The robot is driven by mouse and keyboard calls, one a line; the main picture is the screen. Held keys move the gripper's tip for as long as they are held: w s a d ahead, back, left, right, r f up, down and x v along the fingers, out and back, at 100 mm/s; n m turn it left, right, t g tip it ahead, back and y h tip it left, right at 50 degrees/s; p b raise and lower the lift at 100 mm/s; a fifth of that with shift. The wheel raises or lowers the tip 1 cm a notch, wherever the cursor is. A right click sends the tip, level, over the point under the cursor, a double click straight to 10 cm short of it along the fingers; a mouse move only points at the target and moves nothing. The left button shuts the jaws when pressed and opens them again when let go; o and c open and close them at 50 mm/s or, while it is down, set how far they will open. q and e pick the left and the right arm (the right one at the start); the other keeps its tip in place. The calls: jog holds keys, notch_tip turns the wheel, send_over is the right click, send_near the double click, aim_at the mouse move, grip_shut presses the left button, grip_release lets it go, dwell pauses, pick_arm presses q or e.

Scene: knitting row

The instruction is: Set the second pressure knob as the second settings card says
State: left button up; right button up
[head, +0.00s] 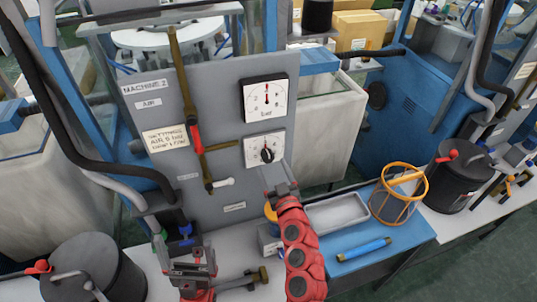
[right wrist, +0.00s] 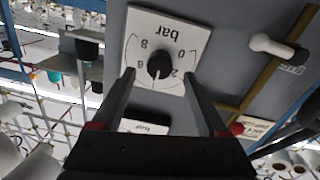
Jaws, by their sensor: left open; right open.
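The pressure knob (head: 267,155) is a black round knob on a white dial plate (head: 252,146) on the grey panel. In the right wrist view the knob (right wrist: 160,66) shows upside down, with dial numbers around it; its exact setting is hard to read. My right gripper (head: 278,172) is open, its fingers on either side of the knob; I cannot tell whether they touch it. The settings card (head: 166,139) at the panel's left reads "SETTINGS, AIR 5 bar"; its last line is blurred. My left gripper (head: 188,248) is open and empty, low before the panel.
A pressure gauge (head: 265,97) above the knob has its needle pointing about straight up. A brown pipe with a red handle (head: 196,139) runs down the panel.

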aim_at(269, 160)
jog(key=p+x, duration=0.1)
jog(key=x, duration=0.2)
jog(key=shift+w+a+r, duration=0.1)
jog(key=shift+w, duration=0.25)
jog(key=shift+w+a+f, duration=0.1)
jog(key=shift+w+f, duration=0.1)
jog(key=shift+w, duration=0.3)
jog(key=shift+c, duration=0.4)
grip_shut()
